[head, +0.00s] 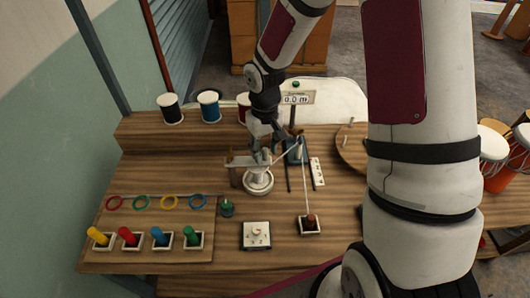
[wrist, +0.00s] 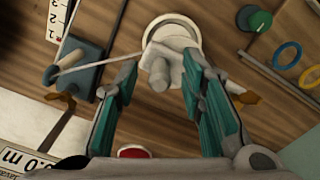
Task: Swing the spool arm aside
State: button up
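A pale grey spool arm (head: 243,161) reaches across above a round white base (head: 257,184) on the wooden bench. In the wrist view, a pale rounded piece (wrist: 163,66), apparently part of that arm, stands over the white base (wrist: 151,30). My gripper (head: 264,152) is above it; in the wrist view its teal fingers (wrist: 160,72) are spread on either side of the pale piece. The right finger looks close to or touching it; a gap shows at the left. A white cord (wrist: 98,63) runs from the blue-grey block (wrist: 80,68) towards the base. The arm's far end is partly hidden.
A green knob (head: 227,208) and a dial box (head: 256,235) stand in front. Thread spools (head: 209,105) line the back shelf. Coloured pegs (head: 160,237) and rings (head: 169,202) are at left. A round wooden board (head: 351,146) is at right.

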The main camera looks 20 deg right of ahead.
jog(key=shift+f, duration=0.8)
jog(key=shift+c, duration=0.5)
grip_shut()
